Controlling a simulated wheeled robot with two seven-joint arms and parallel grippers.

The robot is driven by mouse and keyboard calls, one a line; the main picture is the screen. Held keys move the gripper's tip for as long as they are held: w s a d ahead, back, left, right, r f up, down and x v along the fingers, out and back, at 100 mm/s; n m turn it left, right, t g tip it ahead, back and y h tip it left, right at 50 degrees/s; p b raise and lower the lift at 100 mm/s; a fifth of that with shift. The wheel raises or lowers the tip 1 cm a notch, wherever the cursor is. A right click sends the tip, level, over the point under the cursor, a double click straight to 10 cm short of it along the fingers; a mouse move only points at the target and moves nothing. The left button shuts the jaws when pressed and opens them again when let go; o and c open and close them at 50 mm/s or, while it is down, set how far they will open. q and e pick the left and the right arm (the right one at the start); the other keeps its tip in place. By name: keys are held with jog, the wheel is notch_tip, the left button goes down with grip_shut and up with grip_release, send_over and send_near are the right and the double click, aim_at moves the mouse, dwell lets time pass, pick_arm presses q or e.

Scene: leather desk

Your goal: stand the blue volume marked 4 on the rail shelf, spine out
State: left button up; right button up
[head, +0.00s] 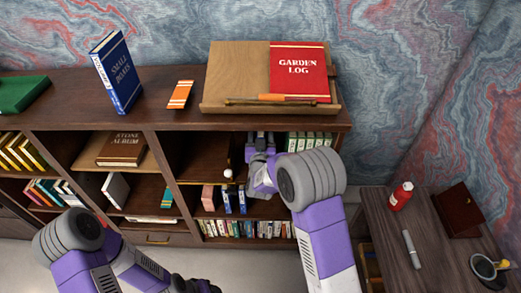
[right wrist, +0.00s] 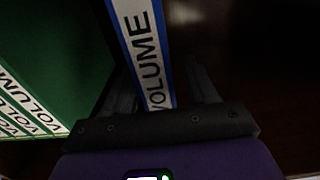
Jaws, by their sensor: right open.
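A blue volume with a white spine label reading VOLUME (right wrist: 147,50) stands between the fingers of my right gripper (right wrist: 160,88) in the right wrist view. Its number is out of sight. The jaws are open around it, spine toward me. In the head view my right gripper (head: 262,143) reaches into the upper right compartment, left of a row of green volumes (head: 308,141); these also show in the right wrist view (right wrist: 22,108). Two blue books (head: 234,201) stand in the compartment below, their marks unreadable. I cannot make out a rail.

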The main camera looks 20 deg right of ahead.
jog(key=v, duration=1.1)
jog(key=s+f+g+y, duration=0.2)
jog(key=s+f+g, duration=0.15)
jog(key=f, duration=0.65)
jog(key=s+f+g+y, duration=0.2)
jog(key=s+f+g, duration=0.15)
jog(key=f, duration=0.55)
jog(key=s+a+f+g+y, duration=0.2)
jog(key=s+f+g, duration=0.3)
jog(key=s, duration=0.4)
jog(key=s+a+f+g+y, duration=0.3)
jog(key=s+f+g, duration=0.2)
jog(key=s, duration=0.5)
notch_tip(320, 180, down, 2)
jog(key=shift+a+n+p, duration=0.25)
jog(key=shift+n+p, duration=0.05)
jog(key=shift+p, duration=0.05)
jog(key=shift+r, duration=0.1)
jog(key=shift+r+p, duration=0.2)
jog(key=shift+p, duration=0.1)
